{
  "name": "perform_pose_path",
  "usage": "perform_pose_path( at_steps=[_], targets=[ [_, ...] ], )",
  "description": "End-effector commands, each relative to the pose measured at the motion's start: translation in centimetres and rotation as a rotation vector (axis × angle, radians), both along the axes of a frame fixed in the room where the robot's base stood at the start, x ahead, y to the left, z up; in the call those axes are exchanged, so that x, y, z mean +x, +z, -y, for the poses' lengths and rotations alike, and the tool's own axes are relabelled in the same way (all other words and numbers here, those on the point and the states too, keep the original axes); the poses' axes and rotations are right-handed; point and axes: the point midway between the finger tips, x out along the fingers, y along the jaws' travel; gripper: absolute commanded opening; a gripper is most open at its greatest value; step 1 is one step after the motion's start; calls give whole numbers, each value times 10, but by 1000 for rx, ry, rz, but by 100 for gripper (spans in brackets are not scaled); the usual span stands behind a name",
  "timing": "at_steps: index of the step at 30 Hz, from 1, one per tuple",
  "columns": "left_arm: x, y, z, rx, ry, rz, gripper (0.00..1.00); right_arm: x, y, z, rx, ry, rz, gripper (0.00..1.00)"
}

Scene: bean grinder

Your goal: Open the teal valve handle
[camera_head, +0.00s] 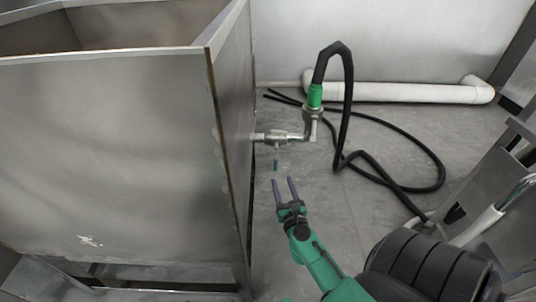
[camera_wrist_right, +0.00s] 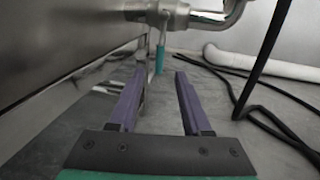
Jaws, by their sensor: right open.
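The teal valve handle (camera_head: 276,164) hangs down below a metal valve (camera_head: 277,137) on the pipe that comes out of the steel tank's side. In the right wrist view the teal handle (camera_wrist_right: 160,58) hangs upright beyond the fingertips, lined up between the two fingers. My right gripper (camera_head: 283,180) is open and empty, just below the handle in the head view, and its purple fingers show in the wrist view (camera_wrist_right: 158,82). I cannot see it touching the handle. My left gripper is not in view.
The steel tank (camera_head: 110,140) stands close on the left of my right gripper. A black hose (camera_head: 348,110) rises from a green fitting (camera_head: 315,96) and curls over the floor. A white pipe (camera_head: 400,93) runs along the wall. The floor right of the valve is partly clear.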

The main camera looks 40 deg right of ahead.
Motion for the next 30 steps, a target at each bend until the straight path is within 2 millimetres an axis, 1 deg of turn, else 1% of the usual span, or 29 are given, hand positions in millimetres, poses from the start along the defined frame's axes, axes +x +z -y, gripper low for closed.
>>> perform_pose_path(
  at_steps=[1,5,9,13,15,18,25,26,27,29,30],
  targets=[
    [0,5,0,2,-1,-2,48,10,5,5,-3,-1,4,48],
    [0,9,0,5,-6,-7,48,42,5,20,-5,1,3,48],
    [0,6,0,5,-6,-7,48,76,2,37,-7,2,2,48],
    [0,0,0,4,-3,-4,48,101,0,48,-8,3,0,48],
    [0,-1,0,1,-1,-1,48,110,0,52,-7,4,-1,48],
    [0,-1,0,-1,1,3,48,115,1,55,-7,3,-2,48],
    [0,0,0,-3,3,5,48,116,1,55,-7,4,-2,48],
    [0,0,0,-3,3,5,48,116,1,55,-7,4,-2,37],
    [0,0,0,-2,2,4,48,116,1,55,-7,4,-2,22],
    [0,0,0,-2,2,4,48,116,1,55,-7,4,-2,0],
    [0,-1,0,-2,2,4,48,116,1,55,-7,4,-2,0]
  ],
)
